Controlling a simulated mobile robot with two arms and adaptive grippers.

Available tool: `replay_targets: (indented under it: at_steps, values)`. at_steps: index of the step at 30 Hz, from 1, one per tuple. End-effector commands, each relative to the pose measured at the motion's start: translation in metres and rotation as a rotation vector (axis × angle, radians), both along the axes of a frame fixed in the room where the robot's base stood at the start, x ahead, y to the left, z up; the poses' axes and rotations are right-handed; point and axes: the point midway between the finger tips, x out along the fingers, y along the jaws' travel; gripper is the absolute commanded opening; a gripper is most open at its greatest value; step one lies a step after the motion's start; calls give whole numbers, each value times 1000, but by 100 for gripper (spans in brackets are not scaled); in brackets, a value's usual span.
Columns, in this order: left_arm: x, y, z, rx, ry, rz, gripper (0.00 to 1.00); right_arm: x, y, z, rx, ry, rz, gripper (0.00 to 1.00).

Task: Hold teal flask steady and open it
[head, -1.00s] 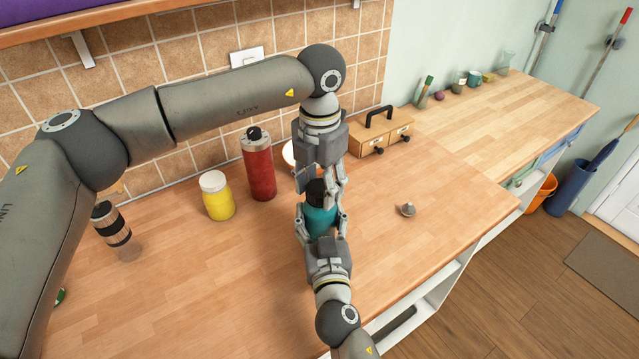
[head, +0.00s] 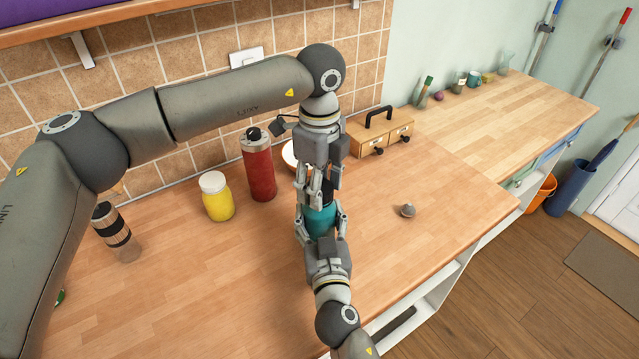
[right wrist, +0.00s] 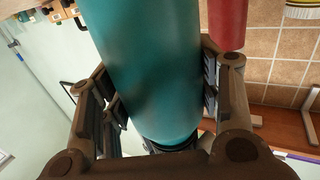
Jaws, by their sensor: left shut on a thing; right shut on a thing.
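The teal flask (head: 320,223) stands upright on the wooden counter, partly covered by both grippers. In the right wrist view its teal body (right wrist: 150,65) fills the space between the fingers, with its dark cap end (right wrist: 176,147) at the bottom of the picture. My right gripper (head: 321,216) comes from the front edge and is shut around the flask's body. My left gripper (head: 319,188) points straight down from above and is shut on the dark cap. The cap is mostly hidden by the left fingers.
A red bottle (head: 258,170) and a yellow jar (head: 217,198) stand left of the flask. A bowl (head: 290,154) and a wooden box with a handle (head: 381,136) are behind. A small grey cone-shaped item (head: 407,210) lies to the right. The counter front is clear.

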Motion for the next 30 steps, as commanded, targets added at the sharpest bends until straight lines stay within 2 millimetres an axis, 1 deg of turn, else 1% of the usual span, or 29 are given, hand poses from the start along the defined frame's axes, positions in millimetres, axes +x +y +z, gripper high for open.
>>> replay_targets:
  at_steps: [19, 30]
  values:
    - [1, 1, 1, 0, -2, -3, 19, 0, 0, -1, 0, 1, 0, 0]
    - [1, 0, 13, -1, -3, -3, 19, 0, 0, 0, 0, 1, 0, 0]
